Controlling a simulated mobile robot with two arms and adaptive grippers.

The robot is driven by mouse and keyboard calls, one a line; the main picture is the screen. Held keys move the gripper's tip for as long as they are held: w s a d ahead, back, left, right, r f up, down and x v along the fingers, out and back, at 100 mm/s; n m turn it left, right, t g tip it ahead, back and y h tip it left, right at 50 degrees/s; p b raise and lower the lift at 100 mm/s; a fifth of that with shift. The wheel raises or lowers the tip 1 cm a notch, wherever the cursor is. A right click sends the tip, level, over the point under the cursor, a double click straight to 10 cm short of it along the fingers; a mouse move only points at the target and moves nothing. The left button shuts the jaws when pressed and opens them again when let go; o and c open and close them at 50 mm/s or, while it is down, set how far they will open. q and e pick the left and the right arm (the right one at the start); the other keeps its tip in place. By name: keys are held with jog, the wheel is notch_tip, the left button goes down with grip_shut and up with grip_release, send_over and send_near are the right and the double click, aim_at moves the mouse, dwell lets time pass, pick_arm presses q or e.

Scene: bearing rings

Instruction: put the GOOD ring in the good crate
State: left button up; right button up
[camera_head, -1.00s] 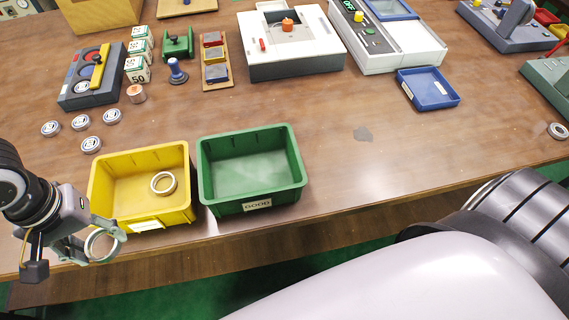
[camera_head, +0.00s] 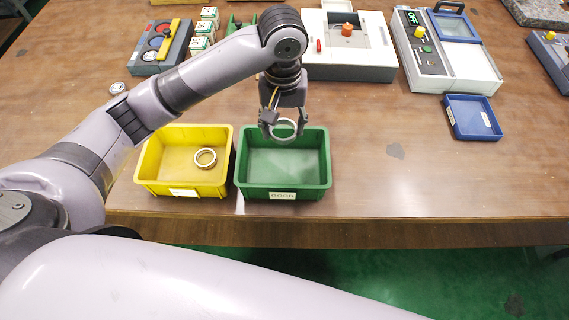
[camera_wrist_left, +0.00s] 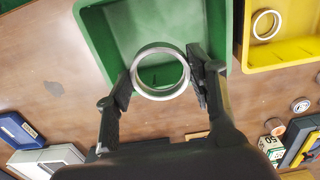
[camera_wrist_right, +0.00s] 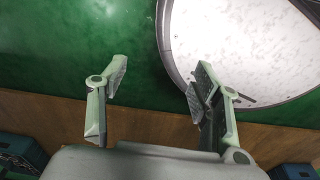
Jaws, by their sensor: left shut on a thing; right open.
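My left gripper (camera_head: 283,122) is shut on a metal ring (camera_head: 284,130) and holds it over the back part of the green crate (camera_head: 283,194), which has a GOOD label on its front. In the left wrist view the ring (camera_wrist_left: 160,96) sits between the two fingers (camera_wrist_left: 160,85), with the green crate (camera_wrist_left: 97,38) behind it. A second ring (camera_head: 205,157) lies in the yellow crate (camera_head: 150,185) to the left; it also shows in the left wrist view (camera_wrist_left: 266,24). My right gripper (camera_wrist_right: 150,82) is open and empty, seen only in the right wrist view, away from the crates.
A blue tray (camera_head: 473,118) lies at the right. White machines (camera_head: 349,60) stand behind the green crate. A grey fixture (camera_head: 160,50) with a yellow lever is at the back left.

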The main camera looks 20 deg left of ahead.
pick_arm(q)
send_over(283, 172)
notch_tip(283, 172, down, 13)
jog(key=shift+w+r+p, duration=0.1)
jog(key=shift+p, duration=0.35)
notch_tip(283, 172, down, 4)
jog(key=shift+f, duration=0.25)
pick_arm(e)
jog(key=shift+s+d+r, duration=0.35)
jog(key=shift+s+d, duration=0.15)
pick_arm(q)
jog(key=shift+f, duration=0.1)
pick_arm(e)
jog(key=shift+a, duration=0.1)
pick_arm(q)
jog(key=o, duration=1.2)
pick_arm(e)
jog(key=shift+a, duration=0.1)
pick_arm(q)
notch_tip(283, 172, up, 12)
pick_arm(e)
jog(key=shift+d+f, duration=0.2)
jog(key=shift+f, duration=0.1)
